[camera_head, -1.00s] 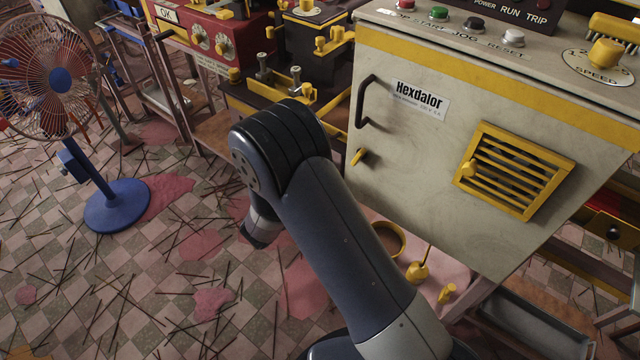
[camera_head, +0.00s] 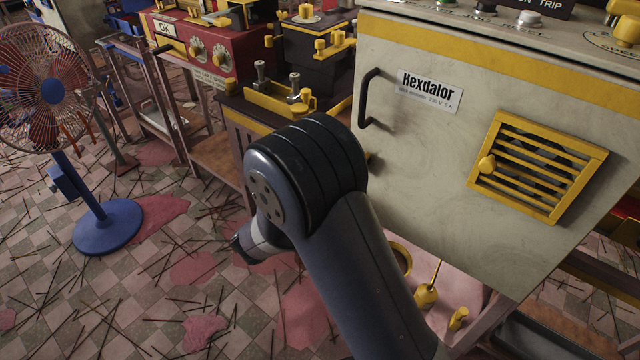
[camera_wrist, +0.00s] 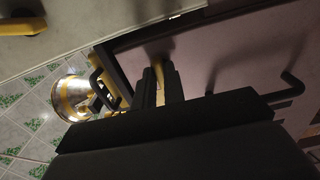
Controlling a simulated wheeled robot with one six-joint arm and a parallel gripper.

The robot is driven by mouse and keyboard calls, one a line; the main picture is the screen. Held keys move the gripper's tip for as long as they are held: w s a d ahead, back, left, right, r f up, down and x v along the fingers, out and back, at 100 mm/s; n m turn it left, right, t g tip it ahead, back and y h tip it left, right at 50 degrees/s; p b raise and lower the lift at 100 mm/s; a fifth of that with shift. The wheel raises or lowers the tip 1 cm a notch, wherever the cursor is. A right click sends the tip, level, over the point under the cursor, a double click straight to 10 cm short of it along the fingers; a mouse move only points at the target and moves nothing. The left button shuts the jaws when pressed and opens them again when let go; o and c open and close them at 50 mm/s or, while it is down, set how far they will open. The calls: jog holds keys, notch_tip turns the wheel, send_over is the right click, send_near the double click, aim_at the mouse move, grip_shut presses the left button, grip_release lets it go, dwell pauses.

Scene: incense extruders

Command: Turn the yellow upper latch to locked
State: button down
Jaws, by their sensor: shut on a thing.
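In the wrist view, my gripper (camera_wrist: 161,82) has its two dark fingers close together on a small yellow piece (camera_wrist: 159,68). This looks like the yellow upper latch, standing out from a dull purplish panel (camera_wrist: 220,60) with a dark edge. The fingers cover most of it, and I cannot tell which way it is turned. In the head view my gripper is hidden behind my own arm, and the held latch cannot be made out there.
A pale cabinet (camera_head: 420,160) labelled Hexdalor, with a black handle (camera_head: 366,100) and yellow vent (camera_head: 537,166), stands close right of my arm. A blue fan (camera_head: 105,228) stands at left. Sticks litter the floor. A dark bent handle (camera_wrist: 292,85) is right of my fingers.

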jog(key=c, duration=1.5)
grip_release()
jog(key=p+v, duration=0.1)
jog(key=v, duration=0.9)
jog(key=shift+s+a, duration=0.25)
jog(key=shift+s, duration=0.1)
jog(key=x, duration=1.1)
